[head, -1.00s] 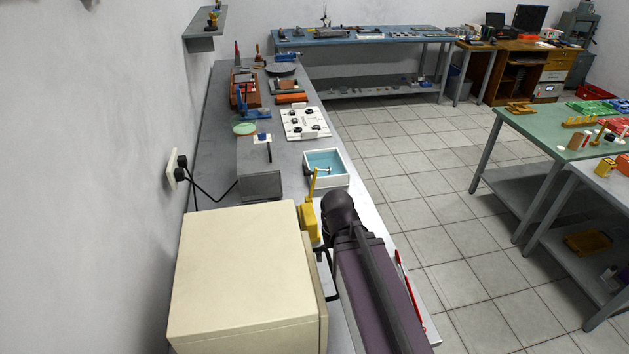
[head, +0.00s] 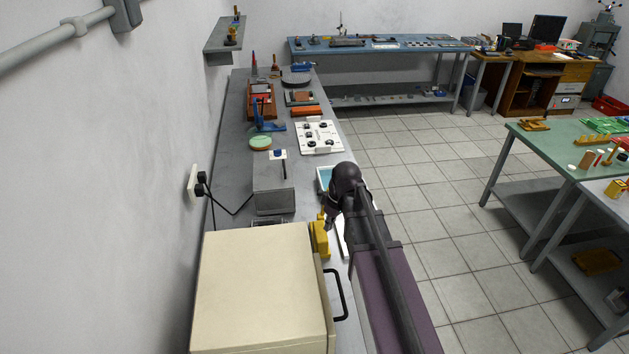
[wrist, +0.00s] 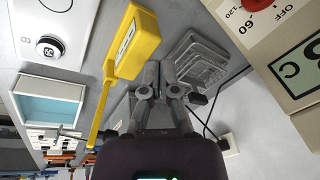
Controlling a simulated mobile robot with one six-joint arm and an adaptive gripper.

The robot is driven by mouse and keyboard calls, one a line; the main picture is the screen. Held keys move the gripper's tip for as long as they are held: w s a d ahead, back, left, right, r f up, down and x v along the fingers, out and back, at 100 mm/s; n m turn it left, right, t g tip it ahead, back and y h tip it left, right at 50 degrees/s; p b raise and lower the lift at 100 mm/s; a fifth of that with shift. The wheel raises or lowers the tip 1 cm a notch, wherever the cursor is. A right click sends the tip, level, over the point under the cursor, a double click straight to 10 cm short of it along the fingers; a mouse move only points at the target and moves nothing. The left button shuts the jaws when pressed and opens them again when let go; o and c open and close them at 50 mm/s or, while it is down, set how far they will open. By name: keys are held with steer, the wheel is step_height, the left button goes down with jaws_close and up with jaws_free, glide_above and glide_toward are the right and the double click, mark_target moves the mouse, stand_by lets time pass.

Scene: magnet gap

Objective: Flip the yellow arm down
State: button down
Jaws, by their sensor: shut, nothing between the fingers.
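The yellow block (wrist: 138,42) with its long thin yellow arm (wrist: 105,108) is left of my gripper (wrist: 159,68) in the wrist view. The arm runs from the block toward the bottom of that picture; I cannot tell its exact tilt. My gripper is shut and empty, its fingertips close beside the block, with no clear contact visible. In the head view the yellow block (head: 320,240) stands beside the cream box, and my gripper (head: 330,222) is just above it. My own arm hides part of that spot.
The cream box (head: 255,285) with a black handle stands close by; its dial face (wrist: 275,25) is at upper right in the wrist view. A wire rack (wrist: 197,62) lies behind my fingers. A grey block (head: 273,190) and a blue-lined tray (head: 323,177) are farther along the bench.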

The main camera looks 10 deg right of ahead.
steer(key=w+a+r+n+y+p, duration=0.1)
steer(key=w+r+n+y+p, duration=0.2)
steer(key=w+r+n+p, duration=0.5)
steer(key=w+r+n, duration=0.1)
steer(key=w+r, duration=0.2)
steer(key=w, duration=0.3)
steer(key=shift+w+a+r+p, duration=0.15)
steer(key=shift+w+r+p, duration=0.05)
steer(key=shift+w+p, duration=0.2)
steer(key=shift+a+f, duration=0.1)
steer(key=shift+f, duration=0.1)
steer(key=b+x, duration=0.9)
steer(key=x, duration=0.1)
steer(key=shift+s+d, duration=0.2)
steer(key=shift+d, duration=1.85)
steer(key=shift+w+a+f+b, duration=0.1)
steer(key=shift+a+b, duration=0.1)
steer(key=shift+b, duration=0.15)
